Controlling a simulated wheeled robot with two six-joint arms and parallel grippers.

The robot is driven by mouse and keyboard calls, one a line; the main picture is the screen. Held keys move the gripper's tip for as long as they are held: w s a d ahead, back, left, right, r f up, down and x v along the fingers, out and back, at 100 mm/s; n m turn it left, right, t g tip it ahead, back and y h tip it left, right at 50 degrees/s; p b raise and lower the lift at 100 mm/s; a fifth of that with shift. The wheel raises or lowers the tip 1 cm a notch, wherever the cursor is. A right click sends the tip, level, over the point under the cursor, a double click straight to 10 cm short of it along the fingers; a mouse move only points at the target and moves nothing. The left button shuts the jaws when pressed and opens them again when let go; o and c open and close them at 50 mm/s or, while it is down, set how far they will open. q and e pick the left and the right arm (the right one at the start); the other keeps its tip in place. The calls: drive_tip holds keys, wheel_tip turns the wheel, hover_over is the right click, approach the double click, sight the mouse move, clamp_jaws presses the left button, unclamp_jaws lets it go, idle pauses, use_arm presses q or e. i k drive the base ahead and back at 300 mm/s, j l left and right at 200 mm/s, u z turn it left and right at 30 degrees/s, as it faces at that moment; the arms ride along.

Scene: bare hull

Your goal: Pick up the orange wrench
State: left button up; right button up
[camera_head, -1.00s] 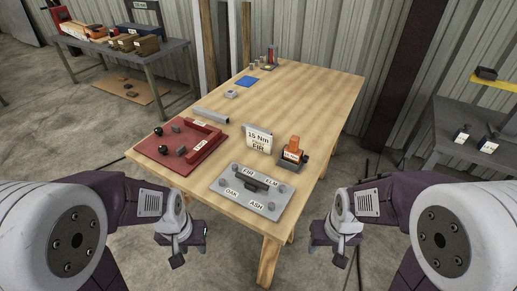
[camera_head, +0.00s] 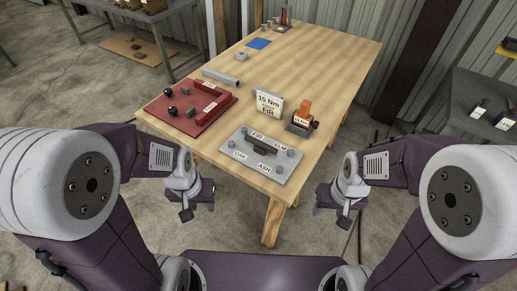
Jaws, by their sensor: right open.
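An orange tool (camera_head: 305,107) stands upright in a dark block with a small white label (camera_head: 300,122), at the right edge of the wooden table. It looks like the orange wrench, but its lower part is hidden in the block. My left gripper (camera_head: 197,206) hangs open and empty in front of the table's near edge, below the red tray. My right gripper (camera_head: 331,212) is open and empty off the table's near right corner, below the orange tool and apart from it.
A grey plate (camera_head: 240,134) with posts labelled FIR, ELM, OAK and ASH lies near the front edge. A sign (camera_head: 268,103) reads "15 Nm" and "FIR". A red tray (camera_head: 168,118) lies left, with a grey bar (camera_head: 220,77) behind. The table's far right is clear.

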sight(302, 118)
drive_tip(key=i+j, duration=0.2)
drive_tip(key=i+j+z, duration=0.15)
drive_tip(key=j, duration=0.3)
drive_tip(key=i+j, duration=0.15)
drive_tip(key=j, duration=0.15)
drive_tip(key=i+j+z, duration=0.15)
drive_tip(key=j, duration=0.2)
drive_tip(key=i+j, duration=0.15)
drive_tip(key=j, duration=0.2)
drive_tip(key=i+j+z, duration=0.1)
drive_tip(key=j, duration=0.25)
drive_tip(key=i, duration=0.05)
